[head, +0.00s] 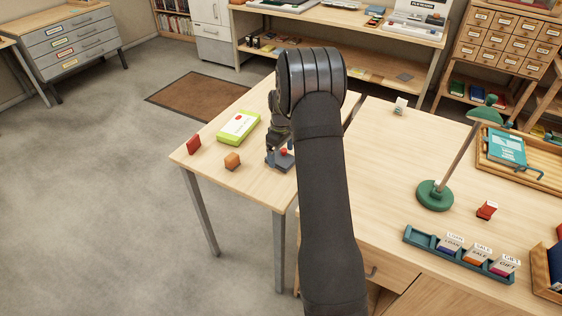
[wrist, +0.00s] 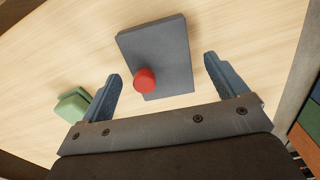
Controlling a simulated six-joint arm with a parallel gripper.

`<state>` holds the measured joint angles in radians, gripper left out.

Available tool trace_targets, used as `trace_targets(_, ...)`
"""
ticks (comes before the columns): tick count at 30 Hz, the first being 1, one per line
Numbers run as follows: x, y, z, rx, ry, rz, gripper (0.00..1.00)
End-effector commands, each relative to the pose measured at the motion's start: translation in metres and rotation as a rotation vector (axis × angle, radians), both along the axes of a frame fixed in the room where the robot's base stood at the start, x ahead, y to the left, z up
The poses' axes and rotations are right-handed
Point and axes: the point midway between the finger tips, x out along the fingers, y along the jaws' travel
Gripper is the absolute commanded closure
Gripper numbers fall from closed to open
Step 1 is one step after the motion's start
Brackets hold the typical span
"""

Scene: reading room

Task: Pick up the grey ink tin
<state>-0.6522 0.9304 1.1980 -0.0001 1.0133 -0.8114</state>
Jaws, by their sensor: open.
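The grey ink tin (wrist: 165,45) is a flat dark-grey rectangle lying on the left wooden table. In the head view the tin (head: 275,162) is near that table's right side, partly hidden by my arm. A small round red piece (wrist: 145,79) appears to sit on top of the tin, near one edge. My gripper (wrist: 162,68) is open, with one blue-grey finger on each side of the tin's near part. No contact with the tin shows. In the head view my gripper (head: 283,146) is low over the tin, mostly hidden by my arm.
A pale green block (wrist: 72,105) is beside the left finger. The right desk holds a green lamp (head: 435,195) and a teal tray (head: 420,238).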

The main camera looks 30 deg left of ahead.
Motion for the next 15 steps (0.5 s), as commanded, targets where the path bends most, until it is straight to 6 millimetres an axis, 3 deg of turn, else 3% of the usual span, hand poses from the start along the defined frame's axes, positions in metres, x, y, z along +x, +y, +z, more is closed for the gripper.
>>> trace_targets(3,-0.0006,0.0001,-0.0131,-0.001,0.0,0.0,0.09)
trace_targets(9,-0.0005,0.0001,-0.0137,0.0,-0.001,0.0,0.09)
trace_targets(15,-0.0005,0.0001,-0.0136,0.0,-0.001,0.0,0.46)
